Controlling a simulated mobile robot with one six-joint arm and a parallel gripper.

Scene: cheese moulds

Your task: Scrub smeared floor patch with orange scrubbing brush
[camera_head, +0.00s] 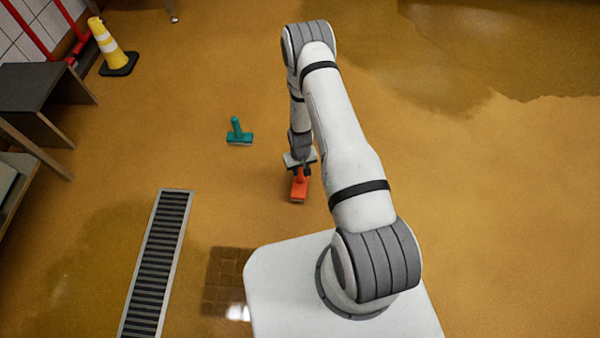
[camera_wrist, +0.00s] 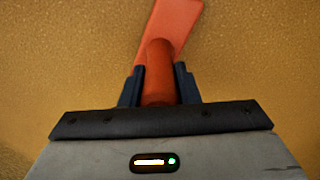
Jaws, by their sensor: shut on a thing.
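The orange scrubbing brush (camera_head: 299,188) is in front of my arm, near the middle of the head view. My gripper (camera_head: 301,168) is shut on its upright handle. In the wrist view, the two dark fingers of my gripper (camera_wrist: 158,72) sit on either side of the round orange handle, and the brush's flat head (camera_wrist: 174,18) shows beyond it. I cannot tell whether the bristles touch the floor. A dark brown, tile-patterned patch (camera_head: 222,275) lies left of my white base. A broad darker area (camera_head: 500,45) covers the floor at upper right. I cannot tell which is the smeared patch.
A teal brush (camera_head: 239,138) stands on the floor left of the orange one. A metal drain grate (camera_head: 160,260) runs along the lower left. A yellow-and-white cone (camera_head: 111,48) and a dark bench (camera_head: 40,85) stand at upper left. The floor right of my arm is clear.

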